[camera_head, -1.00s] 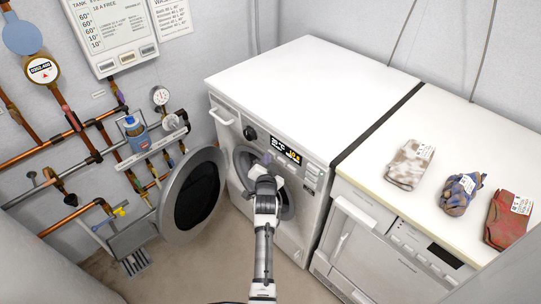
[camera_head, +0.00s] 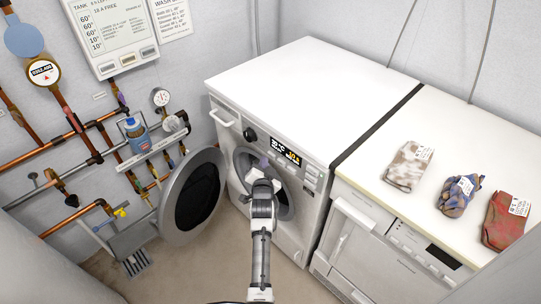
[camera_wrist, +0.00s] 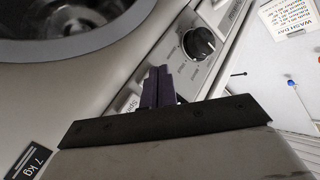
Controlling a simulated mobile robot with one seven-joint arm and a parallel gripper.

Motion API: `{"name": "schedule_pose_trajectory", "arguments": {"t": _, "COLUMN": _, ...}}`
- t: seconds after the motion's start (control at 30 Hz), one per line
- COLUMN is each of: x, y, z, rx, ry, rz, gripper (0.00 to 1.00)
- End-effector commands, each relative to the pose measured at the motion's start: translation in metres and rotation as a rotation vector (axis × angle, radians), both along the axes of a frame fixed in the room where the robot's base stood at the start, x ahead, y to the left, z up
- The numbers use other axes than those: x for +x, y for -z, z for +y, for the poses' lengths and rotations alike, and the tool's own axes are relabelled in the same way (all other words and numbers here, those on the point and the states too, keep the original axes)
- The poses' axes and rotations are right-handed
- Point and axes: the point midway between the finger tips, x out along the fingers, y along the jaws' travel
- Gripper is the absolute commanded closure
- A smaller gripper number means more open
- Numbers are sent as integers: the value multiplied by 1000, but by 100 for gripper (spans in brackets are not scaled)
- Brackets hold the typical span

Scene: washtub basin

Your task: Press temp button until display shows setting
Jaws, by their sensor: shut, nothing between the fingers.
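The washing machine (camera_head: 300,75) has a control panel on its front with a dark display (camera_head: 285,150) showing small white and yellow characters, too small to read surely. A black dial (camera_head: 249,133) sits left of the display; the dial also shows in the wrist view (camera_wrist: 198,43). My gripper (camera_head: 264,163) is at the panel just below the left part of the display. In the wrist view its purple fingers (camera_wrist: 158,86) are together and empty, with tips over the panel beside the dial. I cannot tell whether they touch a button; the temp button itself is not distinguishable.
The round door (camera_head: 193,190) stands open to the left of my arm. Copper pipes and valves line the left wall, below a tank board (camera_head: 112,32). A second white appliance (camera_head: 385,235) stands right, with a cloth (camera_head: 408,167) and other folded items on top.

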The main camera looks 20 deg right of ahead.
Motion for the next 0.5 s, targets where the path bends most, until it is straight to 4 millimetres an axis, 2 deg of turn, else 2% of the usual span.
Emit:
{"name": "schedule_pose_trajectory", "arguments": {"t": 0.23, "x": 0, "y": 0, "z": 2, "rx": 1, "ry": -1, "rz": 0, "gripper": 100}}
{"name": "schedule_pose_trajectory", "arguments": {"t": 0.5, "x": -9, "y": 0, "z": 27, "rx": 1, "ry": -3, "rz": 1, "gripper": 100}}
